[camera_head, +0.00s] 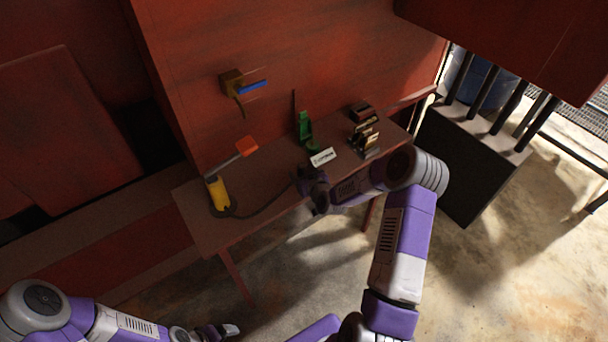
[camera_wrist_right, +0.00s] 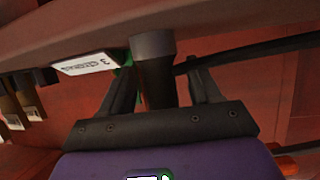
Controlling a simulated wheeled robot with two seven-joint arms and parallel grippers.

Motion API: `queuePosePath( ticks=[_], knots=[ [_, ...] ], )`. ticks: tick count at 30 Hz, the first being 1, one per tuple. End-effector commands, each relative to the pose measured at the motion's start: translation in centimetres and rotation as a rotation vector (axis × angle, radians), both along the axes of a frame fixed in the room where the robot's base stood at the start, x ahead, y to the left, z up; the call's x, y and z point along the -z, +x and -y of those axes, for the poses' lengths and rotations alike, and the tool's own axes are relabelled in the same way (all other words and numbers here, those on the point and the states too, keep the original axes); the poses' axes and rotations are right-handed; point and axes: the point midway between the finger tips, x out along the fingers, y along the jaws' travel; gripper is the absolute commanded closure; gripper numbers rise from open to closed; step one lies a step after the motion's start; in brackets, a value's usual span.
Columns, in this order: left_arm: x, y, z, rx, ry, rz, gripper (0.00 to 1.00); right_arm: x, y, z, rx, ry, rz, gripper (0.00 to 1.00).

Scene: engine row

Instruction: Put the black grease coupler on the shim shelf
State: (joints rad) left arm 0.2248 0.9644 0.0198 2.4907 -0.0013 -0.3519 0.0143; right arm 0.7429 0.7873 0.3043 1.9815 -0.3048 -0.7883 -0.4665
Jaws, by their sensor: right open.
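A black cylinder (camera_wrist_right: 153,62), apparently the grease coupler, stands between the fingers of my right gripper (camera_wrist_right: 165,92) in the right wrist view. The fingers are spread, with space on either side of it. In the head view my right gripper (camera_head: 318,192) is at the front edge of the brown shelf (camera_head: 265,185), and hides the coupler. A black hose (camera_head: 262,212) runs from a yellow tool (camera_head: 217,192) towards that gripper. I cannot tell which surface is the shim shelf. My left gripper (camera_head: 222,331) is low at the bottom edge, away from the shelf.
A white label card (camera_head: 322,158) and a green object (camera_head: 305,128) stand behind my right gripper. Several small dark and tan items (camera_head: 364,132) sit to their right. A black cabinet (camera_head: 465,165) stands at the right.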

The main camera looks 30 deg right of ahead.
Motion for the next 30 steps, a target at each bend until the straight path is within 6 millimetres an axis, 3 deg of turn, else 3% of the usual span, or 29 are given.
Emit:
queuePosePath(
  ticks=[5, 18, 24, 27, 30],
  knots=[
    [-0.5, 0.0, 0.0, 0.0, 0.0, 0.0, 0.15, -0.7, -0.9, 0.0, 0.0, -0.001, -0.001, 0.38],
    [-1.3, 0.0, 0.0, 0.0, 0.0, 0.0, 0.15, -4.0, -8.8, -0.6, 0.001, -0.002, -0.001, 0.38],
    [-1.4, 0.0, 0.0, 0.0, 0.0, 0.0, 0.15, -4.7, -10.7, -0.9, 0.0, 0.002, -0.002, 0.38],
    [-1.4, 0.0, 0.0, 0.0, 0.0, 0.0, 0.15, -3.3, -11.2, -2.6, -0.018, 0.05, -0.053, 0.38],
    [-1.4, 0.0, 0.0, 0.0, 0.0, 0.0, 0.15, 0.6, -12.4, -7.2, -0.06, 0.172, -0.203, 0.38]
  ],
)
